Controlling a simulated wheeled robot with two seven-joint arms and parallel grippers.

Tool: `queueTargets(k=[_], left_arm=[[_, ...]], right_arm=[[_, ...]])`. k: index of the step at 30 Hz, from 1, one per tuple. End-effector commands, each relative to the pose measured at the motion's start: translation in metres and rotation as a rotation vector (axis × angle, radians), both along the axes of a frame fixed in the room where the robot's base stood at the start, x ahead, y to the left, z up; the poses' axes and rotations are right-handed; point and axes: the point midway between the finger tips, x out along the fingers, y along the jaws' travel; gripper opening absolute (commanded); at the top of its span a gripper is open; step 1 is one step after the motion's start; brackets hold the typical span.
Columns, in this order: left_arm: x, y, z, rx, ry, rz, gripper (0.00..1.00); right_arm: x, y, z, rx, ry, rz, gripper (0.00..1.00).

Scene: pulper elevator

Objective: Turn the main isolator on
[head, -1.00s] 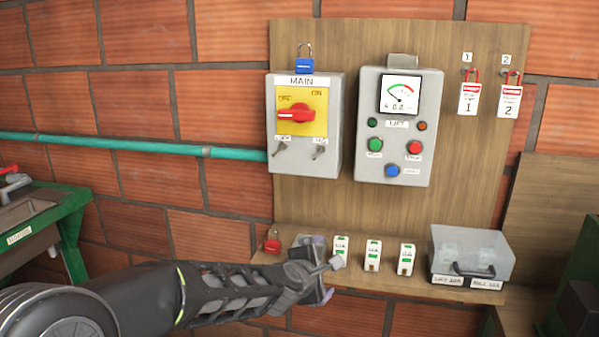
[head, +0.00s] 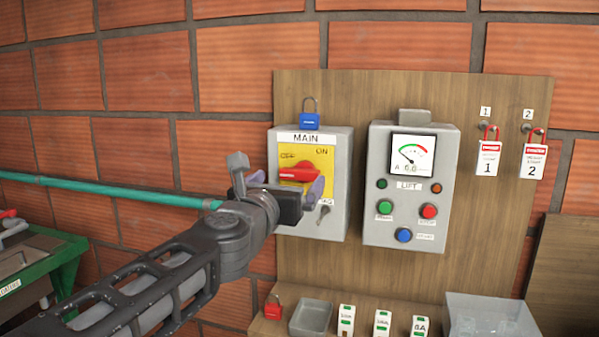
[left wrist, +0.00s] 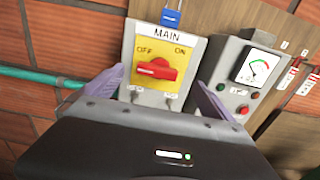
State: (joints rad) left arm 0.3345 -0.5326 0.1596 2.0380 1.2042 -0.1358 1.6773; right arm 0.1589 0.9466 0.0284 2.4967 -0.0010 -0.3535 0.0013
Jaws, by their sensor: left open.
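The main isolator is a grey box (head: 337,215) with a yellow plate marked OFF and ON and a red rotary handle (head: 299,173). The handle lies roughly level, its end towards OFF; it also shows in the left wrist view (left wrist: 155,69). My left gripper (head: 283,184) is in front of the lower left of the box in the head view. In the left wrist view its fingers (left wrist: 155,90) are spread wide on either side of the handle, with nothing between them in its grip. The gripper hides the left toggle in the head view. My right gripper is not in view.
A blue padlock (head: 310,120) sits atop the main box. The lift control box (head: 408,215) with gauge and buttons is close on the right. Two red lockout tags (head: 488,158) hang further right. A shelf below holds a red padlock (head: 273,308), a grey tray (head: 311,318) and a clear box (head: 490,315).

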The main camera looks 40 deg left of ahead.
Motion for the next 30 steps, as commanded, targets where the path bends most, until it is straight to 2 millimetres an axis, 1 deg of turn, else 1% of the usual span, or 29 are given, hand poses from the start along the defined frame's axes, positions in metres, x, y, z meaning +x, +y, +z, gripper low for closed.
queueTargets(k=[1,4,12,15,19,26,30], left_arm=[[0.005,0.001,-0.003,-0.001,0.006,-0.001,0.98],[0.016,0.005,-0.004,-0.001,0.007,-0.001,0.98],[0.055,0.019,-0.003,-0.001,0.007,0.0,0.98],[0.066,0.023,-0.003,0.0,0.007,0.0,0.98],[0.073,0.025,-0.002,0.0,0.005,0.0,0.98],[0.073,0.025,-0.002,0.0,0.005,0.0,0.98],[0.073,0.025,-0.002,0.0,0.005,0.0,0.88]], right_arm=[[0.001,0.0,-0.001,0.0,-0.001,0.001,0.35],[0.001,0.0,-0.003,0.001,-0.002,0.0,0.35],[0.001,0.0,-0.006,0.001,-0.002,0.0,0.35],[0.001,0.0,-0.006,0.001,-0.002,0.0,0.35],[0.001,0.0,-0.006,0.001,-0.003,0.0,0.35],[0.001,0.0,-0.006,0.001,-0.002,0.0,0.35],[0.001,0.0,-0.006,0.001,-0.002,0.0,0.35]])
